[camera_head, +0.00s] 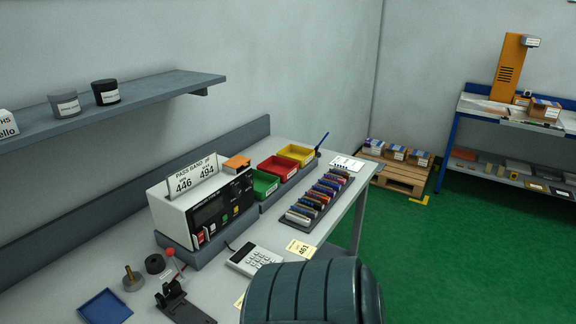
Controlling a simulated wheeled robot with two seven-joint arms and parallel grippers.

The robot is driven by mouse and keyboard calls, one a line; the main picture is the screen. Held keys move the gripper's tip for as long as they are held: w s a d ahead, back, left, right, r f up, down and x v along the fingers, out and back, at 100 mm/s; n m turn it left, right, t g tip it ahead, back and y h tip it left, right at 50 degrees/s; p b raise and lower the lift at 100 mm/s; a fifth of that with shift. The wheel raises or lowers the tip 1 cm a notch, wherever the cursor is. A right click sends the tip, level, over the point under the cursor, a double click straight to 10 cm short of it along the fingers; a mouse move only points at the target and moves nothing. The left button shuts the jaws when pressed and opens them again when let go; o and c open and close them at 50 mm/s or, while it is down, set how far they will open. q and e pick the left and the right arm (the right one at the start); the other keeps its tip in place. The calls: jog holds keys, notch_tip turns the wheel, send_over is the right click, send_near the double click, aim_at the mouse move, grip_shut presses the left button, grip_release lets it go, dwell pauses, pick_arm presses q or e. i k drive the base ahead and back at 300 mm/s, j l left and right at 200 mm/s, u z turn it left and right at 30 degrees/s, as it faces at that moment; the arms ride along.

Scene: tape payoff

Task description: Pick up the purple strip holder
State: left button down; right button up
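Several strip holders of mixed colours stand in a row in a dark rack (287,221) on the grey workbench, near its right edge. They are small and packed close together. I cannot tell for sure which of them is the purple one. Neither of my grippers is in view.
A white tester (170,216) stands left of the rack, with green (265,184), red (281,168) and yellow (296,153) bins behind. A calculator (255,260), a blue tray (105,307) and a small lever fixture (180,303) lie in front.

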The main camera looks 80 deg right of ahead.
aim_at(330, 193)
jog(key=z, duration=2.8)
jog(key=i+l+u, duration=0.15)
jog(key=u, duration=0.3)
jog(key=i+l+u, duration=0.1)
jog(key=l+u, duration=0.15)
jog(key=u, duration=0.2)
jog(key=i+l+u, duration=0.25)
jog(key=l, duration=0.4)
jog(key=l+u, duration=0.25)
jog(key=l, duration=0.45)
jog(key=i+l, duration=0.1)
jog(key=l, duration=1.2)
jog(key=i+l+u, duration=0.15)
jog(key=l, duration=1.1)
jog(key=k, duration=0.1)
